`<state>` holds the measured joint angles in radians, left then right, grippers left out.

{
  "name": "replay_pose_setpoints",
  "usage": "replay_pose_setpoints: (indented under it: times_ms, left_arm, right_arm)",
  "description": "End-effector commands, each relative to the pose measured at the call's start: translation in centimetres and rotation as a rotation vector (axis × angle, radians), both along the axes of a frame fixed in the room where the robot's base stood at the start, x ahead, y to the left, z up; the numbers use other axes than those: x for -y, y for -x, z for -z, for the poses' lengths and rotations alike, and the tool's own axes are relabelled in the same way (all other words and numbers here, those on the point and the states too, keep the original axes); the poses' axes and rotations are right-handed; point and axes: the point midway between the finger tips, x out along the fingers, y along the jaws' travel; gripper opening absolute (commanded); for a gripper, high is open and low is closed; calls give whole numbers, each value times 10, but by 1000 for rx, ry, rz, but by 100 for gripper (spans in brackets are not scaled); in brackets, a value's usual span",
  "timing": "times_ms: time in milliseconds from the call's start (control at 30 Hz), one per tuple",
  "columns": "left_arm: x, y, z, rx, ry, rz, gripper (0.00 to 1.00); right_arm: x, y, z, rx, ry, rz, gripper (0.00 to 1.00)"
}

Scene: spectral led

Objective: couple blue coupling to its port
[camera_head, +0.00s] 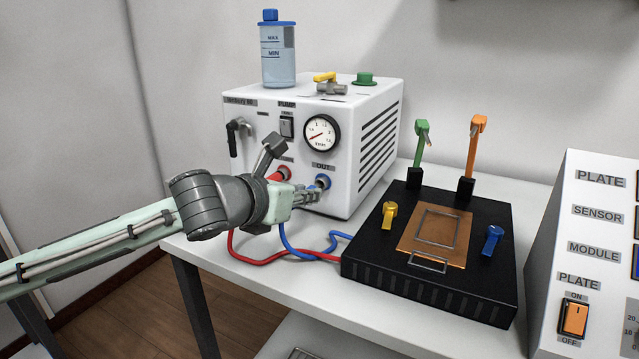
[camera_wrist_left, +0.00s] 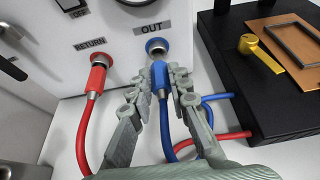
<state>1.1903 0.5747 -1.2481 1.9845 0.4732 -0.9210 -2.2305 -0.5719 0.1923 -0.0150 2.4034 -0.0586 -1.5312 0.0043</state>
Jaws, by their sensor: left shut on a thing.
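The blue coupling (camera_wrist_left: 160,75) is on the end of a blue hose, and my left gripper (camera_wrist_left: 163,88) is shut around it in the left wrist view. The coupling's metal tip points at the blue port (camera_wrist_left: 157,46) under the OUT label. The tip is at or very close to the port; I cannot tell whether it is seated. In the head view my left gripper (camera_head: 306,195) is in front of the white machine's lower front, just below and left of the blue port (camera_head: 322,181), and hides most of the coupling. My right gripper is not in view.
A red coupling (camera_wrist_left: 96,76) sits left of my gripper, below the RETURN port (camera_wrist_left: 72,6). The white machine (camera_head: 372,180) stands on the table. A black plate unit (camera_head: 375,255) is to the right. Blue and red hoses (camera_head: 283,258) cross the tabletop.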

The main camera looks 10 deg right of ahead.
Motion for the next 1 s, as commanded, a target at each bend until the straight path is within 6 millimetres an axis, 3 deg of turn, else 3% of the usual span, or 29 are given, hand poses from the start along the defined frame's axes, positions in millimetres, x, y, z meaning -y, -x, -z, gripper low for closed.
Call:
replay_pose_setpoints:
  times_ms: [800, 833, 1000]
  left_arm:
    - [10, -14, 0, 1, -1, -1, 0]
    - [10, -14, 0, 1, -1, -1, 20]
    - [10, -14, 0, 1, -1, 0, 41]
  right_arm:
    - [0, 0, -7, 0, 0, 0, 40]
    - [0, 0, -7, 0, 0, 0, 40]
    - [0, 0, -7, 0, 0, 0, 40]
